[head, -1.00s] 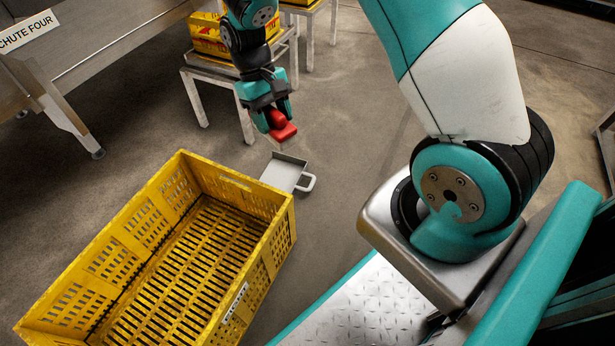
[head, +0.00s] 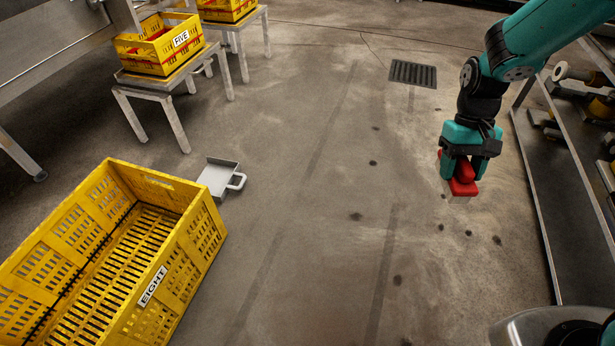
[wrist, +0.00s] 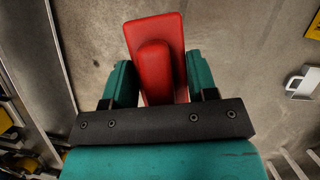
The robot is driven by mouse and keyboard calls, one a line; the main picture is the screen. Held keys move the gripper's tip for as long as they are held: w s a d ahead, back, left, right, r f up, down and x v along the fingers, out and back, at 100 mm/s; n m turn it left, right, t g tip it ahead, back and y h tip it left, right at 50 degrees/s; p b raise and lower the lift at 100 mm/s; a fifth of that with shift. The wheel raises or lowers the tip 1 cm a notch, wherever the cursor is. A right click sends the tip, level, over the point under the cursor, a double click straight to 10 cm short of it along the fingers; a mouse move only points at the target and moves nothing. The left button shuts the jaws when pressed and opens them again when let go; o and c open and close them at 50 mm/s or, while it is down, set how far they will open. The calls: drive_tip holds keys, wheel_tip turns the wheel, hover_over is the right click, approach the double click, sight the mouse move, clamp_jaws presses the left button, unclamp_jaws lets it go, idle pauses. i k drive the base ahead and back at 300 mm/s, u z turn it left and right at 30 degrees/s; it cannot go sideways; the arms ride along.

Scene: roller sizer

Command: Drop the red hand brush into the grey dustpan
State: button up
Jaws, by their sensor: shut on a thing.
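The red hand brush (head: 463,181) is held in my gripper (head: 464,172), above bare floor at the right of the head view. In the wrist view the brush (wrist: 158,60) sits between the two teal fingers, which are shut on it. Pale bristles show under the brush in the head view. The grey dustpan (head: 219,180) lies on the floor at the left, beside the large yellow crate, with its handle to the right. It also shows at the right edge of the wrist view (wrist: 303,84). My gripper is well to the right of the dustpan. The dustpan looks empty.
A large yellow crate marked EIGHT (head: 168,250) stands at the lower left, close to the dustpan. Smaller yellow crates (head: 160,52) sit on metal stands at the back left. A metal rack (head: 560,190) stands at the right. The middle floor is clear.

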sight(219, 178)
drive_tip(key=z, duration=0.15)
drive_tip(key=i, duration=2.15)
drive_tip(key=u, duration=1.4)
drive_tip(key=i, duration=0.8)
drive_tip(key=u, duration=0.7)
